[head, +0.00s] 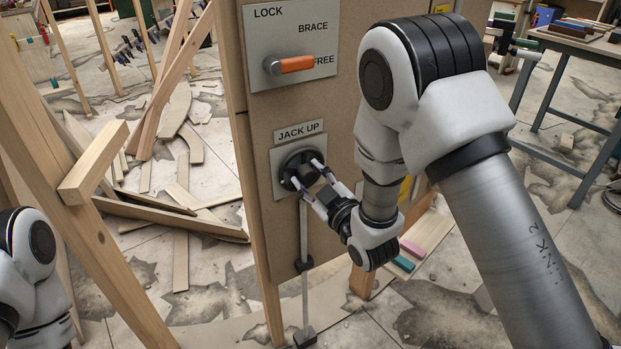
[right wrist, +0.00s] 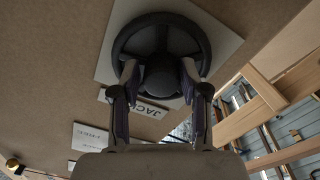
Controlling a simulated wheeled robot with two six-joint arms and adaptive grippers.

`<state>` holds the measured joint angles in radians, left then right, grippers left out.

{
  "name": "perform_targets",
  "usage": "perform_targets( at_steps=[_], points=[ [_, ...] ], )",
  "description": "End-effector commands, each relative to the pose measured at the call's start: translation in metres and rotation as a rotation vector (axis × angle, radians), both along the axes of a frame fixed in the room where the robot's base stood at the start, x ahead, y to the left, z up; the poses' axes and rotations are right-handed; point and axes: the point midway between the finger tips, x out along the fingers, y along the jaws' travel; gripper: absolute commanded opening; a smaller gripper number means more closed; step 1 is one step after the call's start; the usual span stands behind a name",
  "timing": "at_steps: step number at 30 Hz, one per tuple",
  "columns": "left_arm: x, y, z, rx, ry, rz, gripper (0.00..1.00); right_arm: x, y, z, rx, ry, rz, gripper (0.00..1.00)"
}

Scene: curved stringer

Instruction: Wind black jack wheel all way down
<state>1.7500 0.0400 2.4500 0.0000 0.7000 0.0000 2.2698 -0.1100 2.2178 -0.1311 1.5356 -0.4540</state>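The black jack wheel (head: 300,170) sits on a pale plate under the JACK UP label (head: 299,131) on the brown panel. My right gripper (head: 309,175) reaches it from the lower right. In the right wrist view the wheel (right wrist: 161,22) faces me, with its rim, spokes and round hub showing. The two fingers of my right gripper (right wrist: 160,80) lie on either side of the hub and appear to press on it. A thin vertical rod (head: 304,235) runs down the panel below the wheel. My left arm shows at the lower left edge, its gripper out of view.
Above the wheel is a lever with an orange handle (head: 297,64), its handle pointing right towards FREE. A leaning timber post (head: 75,190) stands left of the panel. Loose boards (head: 170,215) lie on the floor behind. A workbench (head: 585,45) stands at upper right.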

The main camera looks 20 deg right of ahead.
Motion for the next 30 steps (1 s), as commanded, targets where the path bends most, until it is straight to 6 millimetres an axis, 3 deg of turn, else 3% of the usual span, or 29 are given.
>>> perform_targets(
  at_steps=[11, 21, 30],
  points=[
    [0.000, 0.000, 0.000, 0.000, 0.000, 0.000, 0.55, -0.004, -0.001, -0.001, 0.000, 0.003, 0.001, 0.62],
    [0.000, 0.000, 0.000, 0.000, 0.000, 0.000, 0.55, -0.063, -0.014, -0.002, 0.001, 0.005, 0.000, 0.62],
    [0.000, 0.000, 0.000, 0.000, 0.000, 0.000, 0.55, -0.073, -0.015, -0.001, 0.000, 0.001, 0.003, 0.62]
  ],
)
